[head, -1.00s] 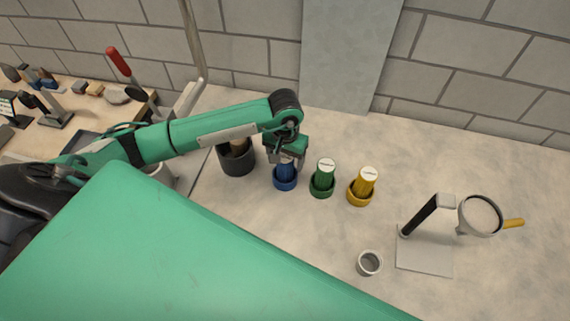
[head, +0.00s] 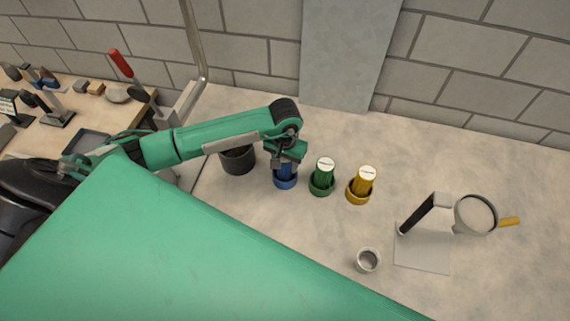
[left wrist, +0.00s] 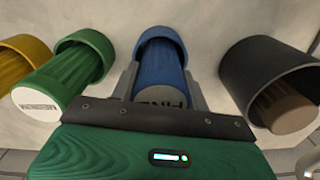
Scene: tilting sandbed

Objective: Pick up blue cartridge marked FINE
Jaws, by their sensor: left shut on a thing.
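The blue cartridge (left wrist: 160,72) stands in its blue ring holder (head: 286,184). The cartridge's lower end is still within the ring. My right gripper is not in view.
A green cartridge (head: 324,174) and a yellow cartridge (head: 364,182) stand in matching holders just right. A dark pot (head: 238,160) is close on the left. A small metal cup (head: 368,260) and a magnifier stand (head: 422,254) are farther right. The counter's far right is clear.

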